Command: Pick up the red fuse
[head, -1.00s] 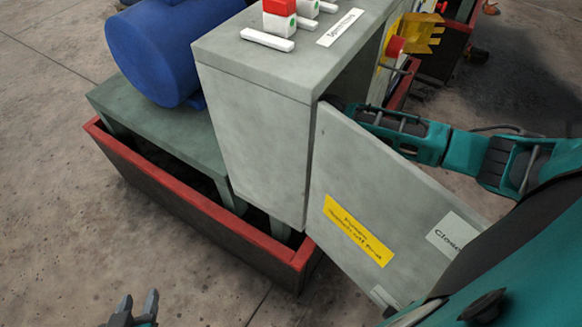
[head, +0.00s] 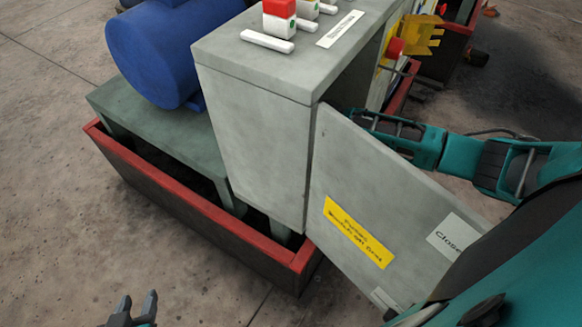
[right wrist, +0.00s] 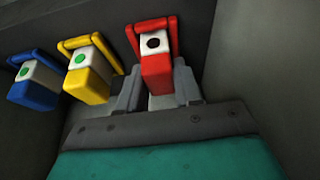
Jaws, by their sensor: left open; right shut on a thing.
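The red fuse (right wrist: 156,68) sits in the right wrist view, with a red loop handle and a white face with a black dot. My right gripper (right wrist: 159,80) has its grey fingers on both sides of the fuse, shut on it. In the head view my right arm reaches behind the open cabinet door (head: 375,205), so its gripper is hidden there. My left gripper (head: 138,298) is open and empty at the bottom left of the head view, above the floor.
A yellow fuse (right wrist: 88,74) and a blue fuse (right wrist: 34,82) with green dots stand left of the red one. A cabinet wall (right wrist: 262,70) is close on the right.

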